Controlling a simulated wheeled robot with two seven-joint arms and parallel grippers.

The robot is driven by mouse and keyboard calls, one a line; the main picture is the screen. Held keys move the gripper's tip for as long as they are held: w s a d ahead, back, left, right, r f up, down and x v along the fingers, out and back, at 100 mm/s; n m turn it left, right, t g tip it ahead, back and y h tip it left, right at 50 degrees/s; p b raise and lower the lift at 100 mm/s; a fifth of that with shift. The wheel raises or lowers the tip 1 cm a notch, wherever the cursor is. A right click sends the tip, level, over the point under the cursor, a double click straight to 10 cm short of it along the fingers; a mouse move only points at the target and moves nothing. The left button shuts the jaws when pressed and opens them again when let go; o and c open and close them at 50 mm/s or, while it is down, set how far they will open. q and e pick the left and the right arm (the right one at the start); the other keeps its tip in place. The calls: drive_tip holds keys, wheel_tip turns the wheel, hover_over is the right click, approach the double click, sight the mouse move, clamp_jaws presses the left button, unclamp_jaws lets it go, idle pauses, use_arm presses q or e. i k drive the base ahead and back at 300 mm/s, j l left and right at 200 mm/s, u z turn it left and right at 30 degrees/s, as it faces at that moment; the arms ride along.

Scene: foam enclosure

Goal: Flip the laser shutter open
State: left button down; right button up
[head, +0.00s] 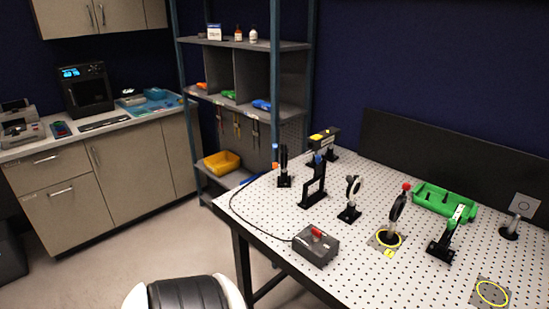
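Several upright optics mounts stand on a white perforated table. I cannot tell for certain which part is the laser shutter, or whether it is open. A round black mount with a red ball on top (396,213) stands by a yellow ring. A black stand with a tilted green-and-white arm (449,237) is to its right. A grey box with a red switch (316,246) lies at the front left edge, with a cable running from it. A black unit with a yellow top (323,144) is at the back. Neither of my grippers is in view.
Also on the table are a black frame mount (313,184), a small round mount (350,198), a blue-and-orange-topped post (283,167), and a green tray (443,202). A black panel (440,155) bounds the back. Shelves (245,70) and a counter (100,125) stand left.

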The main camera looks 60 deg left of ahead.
sight(318, 169)
drive_tip(key=u, duration=1.75)
drive_tip(key=i+j+u, duration=0.25)
drive_tip(key=i+j, duration=0.2)
drive_tip(key=i+j+u, duration=0.3)
drive_tip(key=i+j, duration=0.05)
drive_tip(key=i, duration=0.1)
